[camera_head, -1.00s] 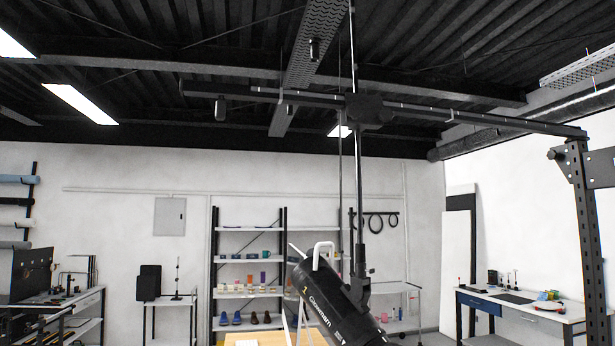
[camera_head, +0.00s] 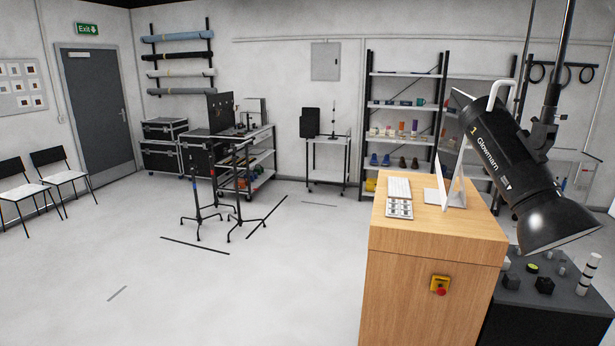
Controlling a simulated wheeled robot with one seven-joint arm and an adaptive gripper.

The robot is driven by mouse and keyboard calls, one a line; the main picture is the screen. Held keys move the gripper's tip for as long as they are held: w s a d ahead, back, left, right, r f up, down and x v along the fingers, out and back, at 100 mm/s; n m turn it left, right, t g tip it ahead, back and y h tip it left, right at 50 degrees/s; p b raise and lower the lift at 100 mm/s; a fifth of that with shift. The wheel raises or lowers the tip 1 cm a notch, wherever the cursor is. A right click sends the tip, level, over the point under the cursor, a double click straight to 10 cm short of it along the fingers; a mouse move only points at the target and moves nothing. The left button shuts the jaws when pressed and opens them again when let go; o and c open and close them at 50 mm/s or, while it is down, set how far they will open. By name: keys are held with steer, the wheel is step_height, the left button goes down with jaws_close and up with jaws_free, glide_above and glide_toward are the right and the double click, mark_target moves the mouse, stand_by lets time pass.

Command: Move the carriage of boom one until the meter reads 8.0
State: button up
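A black studio lamp (camera_head: 510,165) marked "1 Glowmarn" hangs tilted at the right, its open reflector facing down and right. It has a white bent handle on top and hangs from a dark vertical pole (camera_head: 557,70). The overhead boom and its carriage are above the frame and cannot be seen now. No meter reading can be made out. My gripper is not in view.
A wooden cabinet (camera_head: 425,285) with a red knob on a yellow plate stands at front right, bearing white panels and a keypad. A dark table (camera_head: 560,300) with small objects is beside it.

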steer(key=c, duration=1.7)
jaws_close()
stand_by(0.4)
